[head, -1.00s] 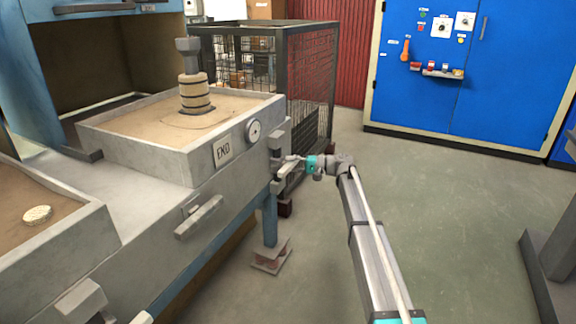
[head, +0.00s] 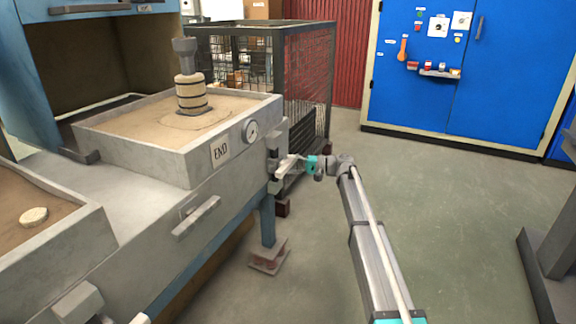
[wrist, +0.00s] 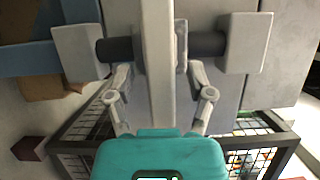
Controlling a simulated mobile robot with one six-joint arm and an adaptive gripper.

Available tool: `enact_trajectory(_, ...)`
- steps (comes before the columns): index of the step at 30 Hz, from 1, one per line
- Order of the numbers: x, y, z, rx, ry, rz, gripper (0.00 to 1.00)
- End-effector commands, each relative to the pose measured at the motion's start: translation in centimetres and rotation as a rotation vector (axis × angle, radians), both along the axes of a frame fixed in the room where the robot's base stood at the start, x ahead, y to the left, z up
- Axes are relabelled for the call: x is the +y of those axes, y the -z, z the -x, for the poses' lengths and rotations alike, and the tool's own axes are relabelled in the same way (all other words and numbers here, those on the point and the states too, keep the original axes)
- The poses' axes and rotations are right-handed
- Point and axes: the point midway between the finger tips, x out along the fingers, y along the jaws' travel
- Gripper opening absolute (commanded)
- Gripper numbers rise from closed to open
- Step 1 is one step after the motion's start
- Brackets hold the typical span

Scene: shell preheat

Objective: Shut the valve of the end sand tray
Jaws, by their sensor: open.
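The end sand tray (head: 165,158) is a grey box of sand with an END label (head: 220,152) and a round gauge (head: 251,130) on its front. Its valve is at the right corner, where a pale lever (head: 287,169) sticks out. My gripper (head: 297,160) is at this lever. In the wrist view, the lever (wrist: 158,30) runs upright between the open fingers of my gripper (wrist: 160,62), in front of a dark shaft (wrist: 205,44) held between two grey blocks. The right finger is very close to the lever; I cannot tell whether they touch.
A banded wooden post (head: 193,92) stands in the sand. Another sand tray (head: 75,245) is at the lower left. A wire cage (head: 308,90) stands just behind the valve. A blue cabinet (head: 480,90) is at the back right.

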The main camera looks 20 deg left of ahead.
Motion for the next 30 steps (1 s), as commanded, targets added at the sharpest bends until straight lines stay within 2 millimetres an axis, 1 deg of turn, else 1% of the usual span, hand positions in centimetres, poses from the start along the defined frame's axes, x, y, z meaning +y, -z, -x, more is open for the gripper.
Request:
enact_trajectory(5,-1.8,0.0,-0.5,0.000,0.000,0.000,0.69)
enact_trajectory(15,-7.1,0.0,-2.1,0.001,0.001,0.001,0.69)
enact_trajectory(19,-8.8,0.0,-2.7,0.000,0.002,0.002,0.69)
enact_trajectory(24,-10.1,0.0,-3.1,0.000,0.001,0.002,0.69)
enact_trajectory(30,-10.7,0.0,-3.2,0.000,0.001,0.002,0.69)
